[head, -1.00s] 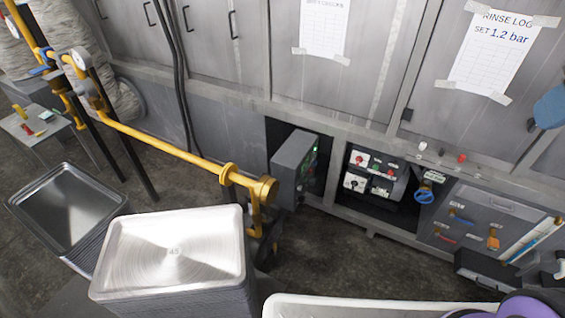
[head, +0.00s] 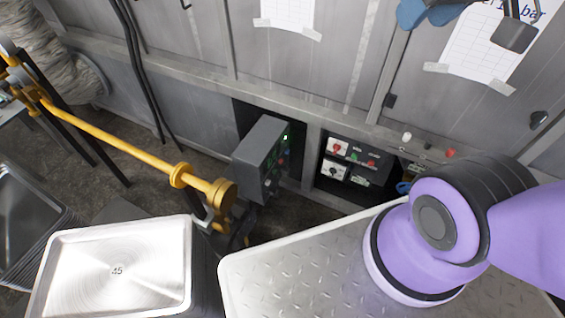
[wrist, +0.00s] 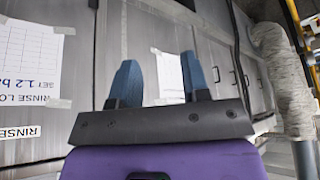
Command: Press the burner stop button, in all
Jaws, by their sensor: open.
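The grey control box (head: 262,158) stands out from the opening under the cabinets in the head view. Its side face carries a lit green display and small controls. A red button (head: 450,153) shows on the ledge. I cannot read which control is the burner stop. My gripper (wrist: 160,82) is open and empty, with two blue fingers apart in the wrist view. In the head view its blue fingertips show at the top right, in front of the cabinets, well away from the control box.
A yellow pipe (head: 120,146) runs beside the control box and ends in a round flange. A stack of metal pans (head: 118,268) stands at lower left. My purple arm covers the lower right. Papers (head: 478,50) are taped to the cabinets.

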